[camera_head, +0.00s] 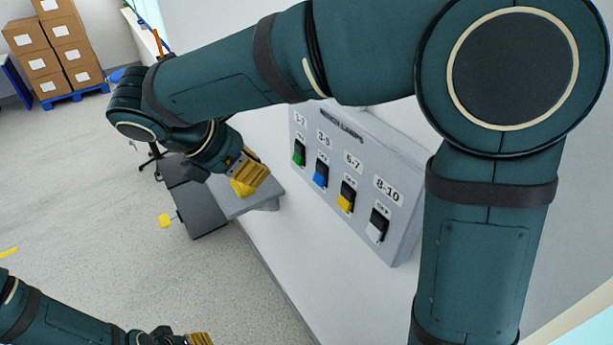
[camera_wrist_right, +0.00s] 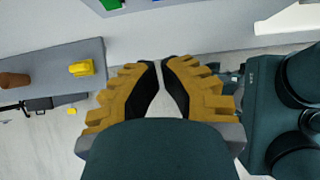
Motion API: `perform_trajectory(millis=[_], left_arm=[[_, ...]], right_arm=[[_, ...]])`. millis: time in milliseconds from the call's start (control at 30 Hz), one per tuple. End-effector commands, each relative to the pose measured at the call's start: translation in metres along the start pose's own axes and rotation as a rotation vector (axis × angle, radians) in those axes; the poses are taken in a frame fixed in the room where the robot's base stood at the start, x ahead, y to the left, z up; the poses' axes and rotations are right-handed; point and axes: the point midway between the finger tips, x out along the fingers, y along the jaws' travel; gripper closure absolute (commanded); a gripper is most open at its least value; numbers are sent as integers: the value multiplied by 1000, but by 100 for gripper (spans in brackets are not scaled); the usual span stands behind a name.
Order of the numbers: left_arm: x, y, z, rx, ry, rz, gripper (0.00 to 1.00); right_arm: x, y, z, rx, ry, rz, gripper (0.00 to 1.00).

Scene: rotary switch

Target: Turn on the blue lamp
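A grey switch panel (camera_head: 405,215) is fixed to the white wall, with a row of rocker-like switches coloured green (camera_head: 299,153), blue (camera_head: 320,175), yellow (camera_head: 346,197) and white (camera_head: 376,228). The blue switch (camera_wrist_right: 113,3) shows only partly at the top edge of the right wrist view. My right gripper (camera_head: 262,172) is left of the panel and apart from it. Its yellow fingers meet at the tips in the wrist view (camera_wrist_right: 161,64), with nothing held. My left gripper (camera_head: 200,339) is cut off at the bottom edge. No lamp is visible.
A grey shelf (camera_head: 262,203) juts out below my right gripper, with a yellow object (camera_wrist_right: 82,68) and a brown object (camera_wrist_right: 14,80) on it. Stacked boxes (camera_head: 50,45) stand far left.

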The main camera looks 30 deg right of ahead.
Motion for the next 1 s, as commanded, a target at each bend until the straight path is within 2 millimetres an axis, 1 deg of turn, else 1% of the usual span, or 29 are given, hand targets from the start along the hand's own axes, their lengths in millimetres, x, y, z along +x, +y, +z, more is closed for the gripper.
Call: perform_trajectory(millis=[167,267,367,767,900,1000], left_arm=[[0,0,0,0,0,0,57],[1,0,0,0,0,0,57],[2,-1,0,0,0,0,57],[6,-2,1,0,0,0,57],[4,-1,1,0,0,0,57],[3,-1,1,0,0,0,57]], right_arm=[[3,0,0,1,1,-2,100],[11,0,0,1,0,-4,100],[25,-1,0,1,0,-6,100],[103,-1,-1,1,1,-6,100],[116,-1,15,4,2,-4,100],[123,-1,22,3,3,-3,100]])
